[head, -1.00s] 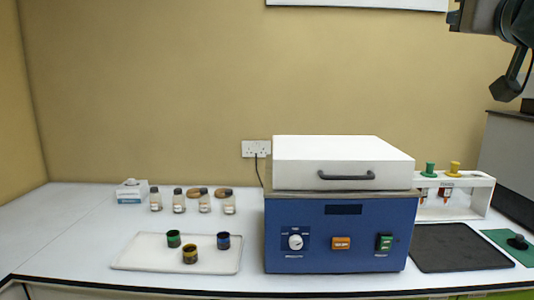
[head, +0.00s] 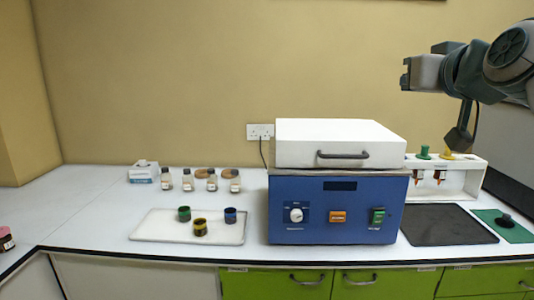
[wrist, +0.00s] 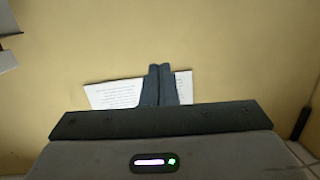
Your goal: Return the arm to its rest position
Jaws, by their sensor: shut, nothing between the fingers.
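My gripper (wrist: 160,68) shows in the wrist view with its two dark fingers together and nothing between them. Behind the fingers is the tan wall with a white printed sheet (wrist: 112,94) on it. In the head view my arm (head: 465,75) is raised at the upper right, bent, above the right end of the bench and clear of the things on it. I cannot clearly make out the fingers in that view.
A blue machine (head: 338,205) with a closed white lid stands mid-bench. A white tray (head: 160,230) holds three small jars. Several bottles (head: 212,181) stand behind it. A white rack (head: 471,178) and a black mat (head: 446,225) are at right, below my arm.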

